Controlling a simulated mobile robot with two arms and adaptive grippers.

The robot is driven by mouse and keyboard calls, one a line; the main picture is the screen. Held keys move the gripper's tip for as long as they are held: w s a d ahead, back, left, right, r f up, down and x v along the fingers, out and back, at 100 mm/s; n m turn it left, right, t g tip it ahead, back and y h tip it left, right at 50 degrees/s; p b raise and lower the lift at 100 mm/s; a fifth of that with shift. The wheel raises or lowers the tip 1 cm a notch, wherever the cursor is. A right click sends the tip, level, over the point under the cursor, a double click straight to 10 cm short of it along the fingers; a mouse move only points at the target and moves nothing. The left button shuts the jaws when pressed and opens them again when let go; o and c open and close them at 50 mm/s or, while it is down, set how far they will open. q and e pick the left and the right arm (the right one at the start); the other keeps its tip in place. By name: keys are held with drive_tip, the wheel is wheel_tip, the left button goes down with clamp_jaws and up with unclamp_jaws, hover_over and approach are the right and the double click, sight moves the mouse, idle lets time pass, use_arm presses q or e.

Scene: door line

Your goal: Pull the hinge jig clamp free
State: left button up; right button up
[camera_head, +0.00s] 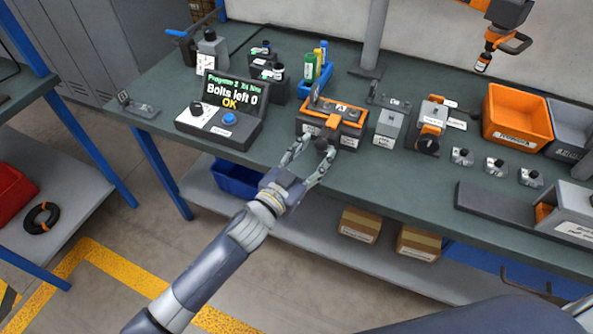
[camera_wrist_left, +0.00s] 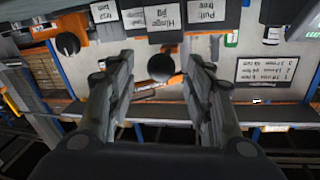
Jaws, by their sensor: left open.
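The hinge jig (camera_head: 346,135) is a dark block with orange parts on the green bench. Its clamp has an orange bar and a round black knob (camera_head: 321,143). In the left wrist view the knob (camera_wrist_left: 161,67) sits between my fingers, with the orange bar (camera_wrist_left: 175,81) beside it. Labels reading "Hinge jig" (camera_wrist_left: 168,17) and "Pull free" (camera_wrist_left: 206,12) show upside down there. My left gripper (camera_head: 312,151) is open at the front of the jig, one finger on each side of the knob, with gaps visible. My right gripper is out of view.
A console (camera_head: 227,110) reading "Bolts left 0 OK" stands left of the jig. Grey fixtures (camera_head: 389,124) stand close on its right, then an orange bin (camera_head: 518,116). An orange tool (camera_head: 500,42) hangs upper right. The bench front left of the jig is clear.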

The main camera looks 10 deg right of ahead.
use_arm(q)
drive_tip(key=v, duration=1)
drive_tip(key=shift+s+a, duration=0.15)
drive_tip(key=w+a+f+n+y, duration=0.2)
drive_tip(key=a+f+y, duration=0.15)
drive_tip(key=f, duration=0.55)
drive_tip(key=w+a+f+n+y, duration=0.1)
drive_tip(key=a+f+y, duration=0.1)
drive_tip(key=a+f, duration=0.45)
drive_tip(key=s+a+f+n+g+y, duration=0.1)
drive_tip(key=s+a+f+g+y, duration=0.2)
drive_tip(key=f, duration=0.6)
drive_tip(key=s+a+f+n+y, duration=0.15)
drive_tip(key=a+f, duration=0.25)
drive_tip(key=f, duration=0.5)
drive_tip(key=s+a+f+n+g+y, duration=0.1)
drive_tip(key=s+a+f+g, duration=0.1)
drive_tip(key=s+a+f, duration=0.5)
drive_tip(key=s+a+f+n+g+y, duration=0.1)
drive_tip(key=s+a+f+g, duration=0.15)
drive_tip(key=s+f, duration=0.75)
drive_tip(key=s+a+f+g, duration=0.1)
drive_tip(key=s+f+g, duration=0.1)
drive_tip(key=s, duration=0.8)
drive_tip(key=s+a+f+n+g, duration=0.1)
drive_tip(key=s+a+f+g, duration=0.1)
drive_tip(key=s, duration=0.8)
drive_tip(key=shift+s+f+y, duration=0.35)
drive_tip(key=shift+f+y, duration=0.05)
drive_tip(key=shift+f, duration=0.1)
